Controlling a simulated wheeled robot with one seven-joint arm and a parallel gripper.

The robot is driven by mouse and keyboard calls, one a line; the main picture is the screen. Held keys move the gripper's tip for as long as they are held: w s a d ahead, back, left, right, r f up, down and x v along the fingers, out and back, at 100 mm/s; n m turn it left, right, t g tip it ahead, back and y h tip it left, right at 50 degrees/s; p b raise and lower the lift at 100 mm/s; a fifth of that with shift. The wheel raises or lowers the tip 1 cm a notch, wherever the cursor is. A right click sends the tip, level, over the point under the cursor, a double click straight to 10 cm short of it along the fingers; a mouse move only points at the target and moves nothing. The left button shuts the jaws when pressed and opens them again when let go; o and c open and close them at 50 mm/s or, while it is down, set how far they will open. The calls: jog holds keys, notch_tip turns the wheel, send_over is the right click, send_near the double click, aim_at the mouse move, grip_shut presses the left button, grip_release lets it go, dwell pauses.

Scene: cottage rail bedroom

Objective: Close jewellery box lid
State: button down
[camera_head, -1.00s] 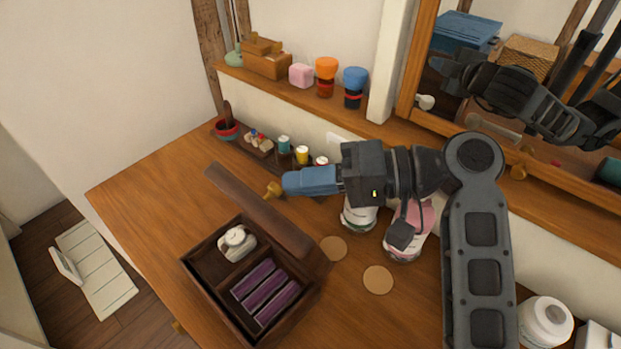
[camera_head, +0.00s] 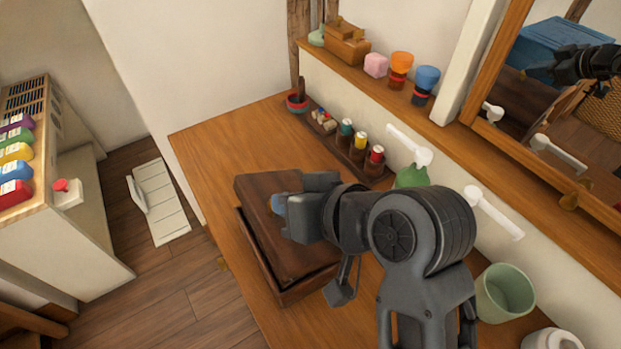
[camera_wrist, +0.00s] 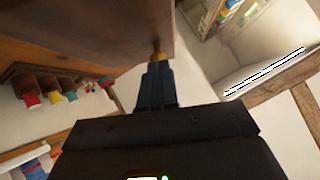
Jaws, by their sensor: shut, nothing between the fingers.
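The dark wooden jewellery box (camera_head: 262,262) sits on the wooden table. Its lid (camera_head: 285,238) is swung over the box, covering the compartments. It looks slightly tilted, and whether it touches the rim all round cannot be told. My gripper (camera_head: 279,205) is at the lid, its blue fingers mostly hidden behind my wrist. In the wrist view my gripper (camera_wrist: 157,75) is shut and empty, its tips at or against the small brass knob (camera_wrist: 157,52) on the edge of the lid (camera_wrist: 110,25). Exact contact is unclear.
A rack with several capped bottles (camera_head: 360,150) stands along the wall behind the box. A green cup (camera_head: 503,292) is at the right. A shelf (camera_head: 440,108) and mirror run above. The tabletop (camera_head: 215,150) left of the box is clear.

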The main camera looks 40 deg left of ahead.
aim_at(264, 231)
jog(key=s+f+t, duration=0.1)
jog(key=s+a+f+n+t+h, duration=0.1)
jog(key=shift+s+f, duration=0.25)
jog(key=shift+s, duration=0.15)
jog(key=shift+s+a+f, duration=0.25)
jog(key=shift+s+f, duration=0.25)
jog(key=shift+f, duration=0.25)
